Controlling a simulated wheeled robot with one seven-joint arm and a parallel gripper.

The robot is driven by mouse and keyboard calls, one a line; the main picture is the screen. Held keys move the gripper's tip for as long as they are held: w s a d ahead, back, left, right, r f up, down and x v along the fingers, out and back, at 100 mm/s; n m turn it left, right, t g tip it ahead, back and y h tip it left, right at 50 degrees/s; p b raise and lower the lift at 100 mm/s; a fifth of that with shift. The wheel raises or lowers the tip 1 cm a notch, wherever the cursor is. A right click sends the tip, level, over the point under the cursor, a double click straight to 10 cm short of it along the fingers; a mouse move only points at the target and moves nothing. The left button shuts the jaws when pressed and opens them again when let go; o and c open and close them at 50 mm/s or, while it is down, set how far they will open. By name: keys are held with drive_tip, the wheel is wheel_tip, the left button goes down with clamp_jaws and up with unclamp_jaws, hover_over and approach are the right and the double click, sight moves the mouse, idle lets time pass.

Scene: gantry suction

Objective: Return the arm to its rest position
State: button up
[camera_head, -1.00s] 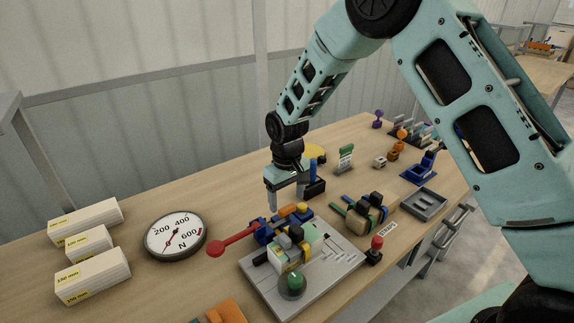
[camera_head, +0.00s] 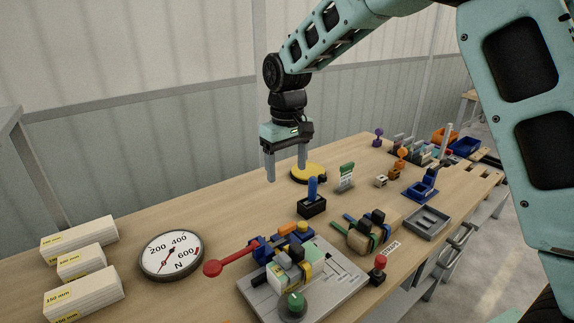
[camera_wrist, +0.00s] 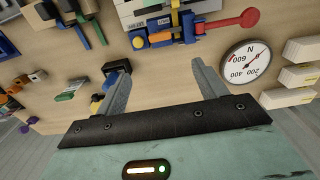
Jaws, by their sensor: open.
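My gripper (camera_head: 286,168) hangs above the wooden bench, pointing down, with its two grey fingers apart and nothing between them. In the wrist view my gripper (camera_wrist: 163,80) also shows open and empty, with bare bench between the fingers. My arm reaches in from the upper right in the head view. The gripper is clear of the bench and touches nothing that I can see.
Below stand a black block with a blue handle (camera_head: 312,197), a yellow disc (camera_head: 308,173) and a grey fixture plate (camera_head: 335,279) with a red lever (camera_head: 230,262). A dial gauge (camera_head: 171,255) and white blocks (camera_head: 80,239) lie left. Air around the gripper is free.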

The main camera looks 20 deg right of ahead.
drive_tip(key=s+a+r+n, duration=0.1)
drive_tip(key=s+a, duration=0.3)
drive_tip(key=s, duration=0.5)
drive_tip(key=s+a+n, duration=0.1)
drive_tip(key=s+a, duration=0.3)
drive_tip(key=s, duration=0.5)
drive_tip(key=s+d+f+n, duration=0.2)
drive_tip(key=s, duration=1.3)
drive_tip(key=shift+s+d+f+y, duration=0.15)
drive_tip(key=shift+f+y, duration=0.05)
drive_tip(key=shift+y, duration=0.1)
